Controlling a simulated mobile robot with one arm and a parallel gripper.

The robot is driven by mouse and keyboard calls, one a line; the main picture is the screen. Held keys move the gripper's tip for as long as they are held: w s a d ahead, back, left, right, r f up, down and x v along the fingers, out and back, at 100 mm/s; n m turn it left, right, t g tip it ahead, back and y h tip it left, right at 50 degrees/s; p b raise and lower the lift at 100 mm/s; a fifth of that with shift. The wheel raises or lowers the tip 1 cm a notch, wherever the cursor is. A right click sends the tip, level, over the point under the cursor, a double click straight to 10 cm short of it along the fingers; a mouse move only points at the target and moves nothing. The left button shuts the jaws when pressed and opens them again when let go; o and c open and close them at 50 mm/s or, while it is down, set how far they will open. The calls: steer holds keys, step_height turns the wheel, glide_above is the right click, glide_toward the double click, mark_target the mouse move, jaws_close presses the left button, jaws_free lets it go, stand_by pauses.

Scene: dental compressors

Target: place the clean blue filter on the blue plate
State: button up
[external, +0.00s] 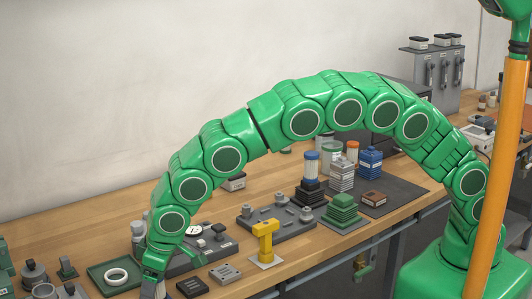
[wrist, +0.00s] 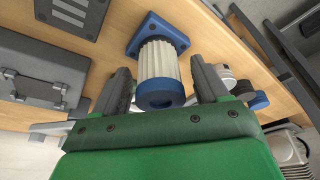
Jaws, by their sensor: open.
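In the wrist view, a filter with white pleats and a blue ring-shaped end cap (wrist: 160,93) points its cap toward my palm. Its far end meets a square blue plate (wrist: 136,44) with holes at the corners; it looks seated on it, though the contact is partly hidden. My gripper (wrist: 160,68) is open, one dark finger on each side of the filter, with gaps visible. In the external view my gripper (external: 153,283) is low at the bottom edge, and the filter and plate there are mostly hidden or cut off.
Another blue-topped filter (external: 312,168) stands on a dark stand farther right. Bare wood shows along the bench front.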

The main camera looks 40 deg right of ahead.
steer(key=v, duration=1.2)
stand_by(0.4)
steer(key=w+d+r+m+h, duration=0.1)
steer(key=w+d+r, duration=0.15)
steer(key=d, duration=0.35)
steer(key=w+d+r, duration=0.1)
steer(key=w+d, duration=0.3)
steer(key=d, duration=0.3)
steer(key=w+d+r+m+h, duration=0.1)
steer(key=w+d, duration=0.2)
steer(key=d, duration=0.3)
steer(key=w+d+r+m, duration=0.1)
steer(key=d+r+m, duration=0.15)
steer(key=d, duration=1.55)
steer(key=s+d+m+g, duration=0.1)
steer(key=s+d, duration=0.3)
steer(key=d, duration=0.5)
steer(key=s+d+g, duration=0.1)
steer(key=s+d, duration=0.2)
steer(key=d, duration=0.5)
steer(key=s+d+m+g, duration=0.1)
steer(key=s+d, duration=0.6)
steer(key=s, duration=0.2)
steer(key=s+d+m+g, duration=0.1)
steer(key=s+d+m, duration=0.1)
steer(key=s+d, duration=0.4)
steer(key=s+f, duration=0.1)
steer(key=s, duration=0.2)
steer(key=shift+s+d, duration=0.35)
steer(key=shift+s, duration=0.05)
